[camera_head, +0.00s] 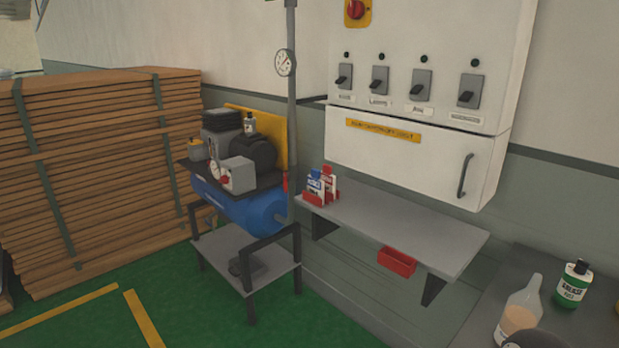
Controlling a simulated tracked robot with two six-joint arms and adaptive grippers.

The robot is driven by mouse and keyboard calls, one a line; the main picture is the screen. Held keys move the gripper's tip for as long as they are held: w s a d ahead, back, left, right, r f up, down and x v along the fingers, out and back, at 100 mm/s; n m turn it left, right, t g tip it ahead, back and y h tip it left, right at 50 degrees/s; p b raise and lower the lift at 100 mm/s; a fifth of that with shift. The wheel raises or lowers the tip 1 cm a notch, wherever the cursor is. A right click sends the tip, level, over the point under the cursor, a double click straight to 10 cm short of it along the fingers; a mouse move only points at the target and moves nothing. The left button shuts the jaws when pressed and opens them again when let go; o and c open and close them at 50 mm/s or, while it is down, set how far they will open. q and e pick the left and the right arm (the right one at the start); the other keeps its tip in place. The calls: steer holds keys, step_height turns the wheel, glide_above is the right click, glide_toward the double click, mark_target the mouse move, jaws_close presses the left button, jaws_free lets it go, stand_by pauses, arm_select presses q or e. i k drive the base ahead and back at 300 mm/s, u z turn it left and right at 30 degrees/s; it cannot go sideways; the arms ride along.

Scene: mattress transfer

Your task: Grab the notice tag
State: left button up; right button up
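Small upright tags stand together at the left end of a grey wall shelf (410,230). One is a blue and white tag (314,183). Beside it on the right is a red and white tag (329,182). They sit in red holders (313,199), and their print is too small to read, so I cannot tell which is the notice tag. Neither of my grippers shows in this view.
A white electrical cabinet (410,150) hangs above the shelf; a red bin (397,261) hangs under it. A blue-tank compressor (237,205) and pipe (291,110) stand left. Stacked boards (95,170) are far left. A green bottle (572,285) and clear bottle (520,312) stand lower right.

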mark_target(315, 187)
steer(key=i, duration=1.6)
